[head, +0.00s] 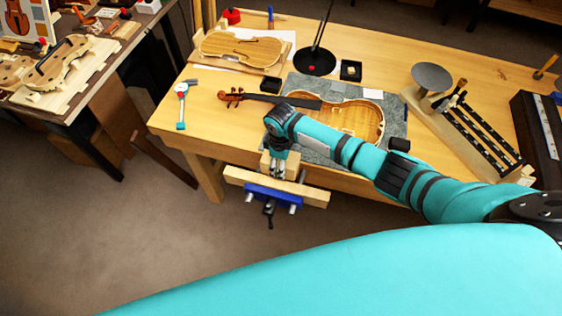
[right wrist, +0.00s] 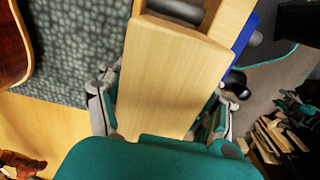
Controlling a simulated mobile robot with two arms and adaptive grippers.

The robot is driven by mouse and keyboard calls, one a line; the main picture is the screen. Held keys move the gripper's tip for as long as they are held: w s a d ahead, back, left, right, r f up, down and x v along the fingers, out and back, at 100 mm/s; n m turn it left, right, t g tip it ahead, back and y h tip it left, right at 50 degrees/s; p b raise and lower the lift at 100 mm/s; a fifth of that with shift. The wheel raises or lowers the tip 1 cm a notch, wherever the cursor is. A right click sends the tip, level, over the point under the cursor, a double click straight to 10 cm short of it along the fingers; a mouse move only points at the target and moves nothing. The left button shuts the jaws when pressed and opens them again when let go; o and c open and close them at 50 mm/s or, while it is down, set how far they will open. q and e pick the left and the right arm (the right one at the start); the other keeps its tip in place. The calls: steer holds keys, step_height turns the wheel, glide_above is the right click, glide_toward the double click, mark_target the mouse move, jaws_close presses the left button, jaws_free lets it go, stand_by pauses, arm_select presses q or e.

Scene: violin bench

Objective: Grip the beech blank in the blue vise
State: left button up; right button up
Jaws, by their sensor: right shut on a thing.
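The pale beech blank (right wrist: 172,70) fills the middle of the right wrist view. My right gripper (right wrist: 163,110) is shut on it, one finger on each side; in the head view this gripper (head: 278,170) points down at the bench's front edge, partly covering the blank (head: 265,163). The blue vise (head: 272,196), with its long wooden front jaw (head: 310,193), is on the bench front just below. The blank is at the gap behind this jaw; I cannot tell whether the jaws touch it. My left gripper is out of view.
An open violin body (head: 357,120) lies on a grey mat (head: 310,84) behind my right gripper. A violin neck (head: 237,97) and a teal-handled tool (head: 181,104) lie to the left. A wooden rack (head: 462,140) stands at the right. Floor is clear before the vise.

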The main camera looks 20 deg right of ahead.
steer(key=shift+f+b, duration=0.35)
steer(key=shift+f, duration=0.2)
steer(key=o, duration=1.6)
steer(key=shift+r, duration=0.15)
